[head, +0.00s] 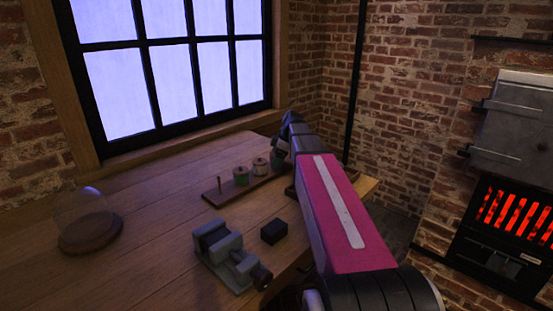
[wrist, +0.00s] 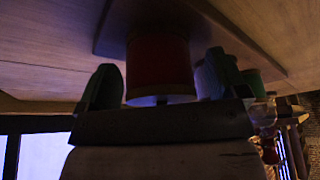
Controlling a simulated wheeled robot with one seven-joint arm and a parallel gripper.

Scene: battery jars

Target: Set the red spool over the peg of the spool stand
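The spool stand (head: 211,198) is a long brown board on the table near the window. A bare upright peg (head: 218,188) rises at its left end. The red spool (wrist: 160,62) sits between the two fingers of my gripper (wrist: 160,80) in the wrist view. Both fingers lie against its sides with no clear gap, so my gripper looks shut on it. In the head view my gripper (head: 282,148) is by the stand's right end and the red spool is mostly hidden. I cannot tell whether the spool touches the board.
A grey vise (head: 224,254), a small black block (head: 273,231) and a glass dome (head: 85,215) are on the table.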

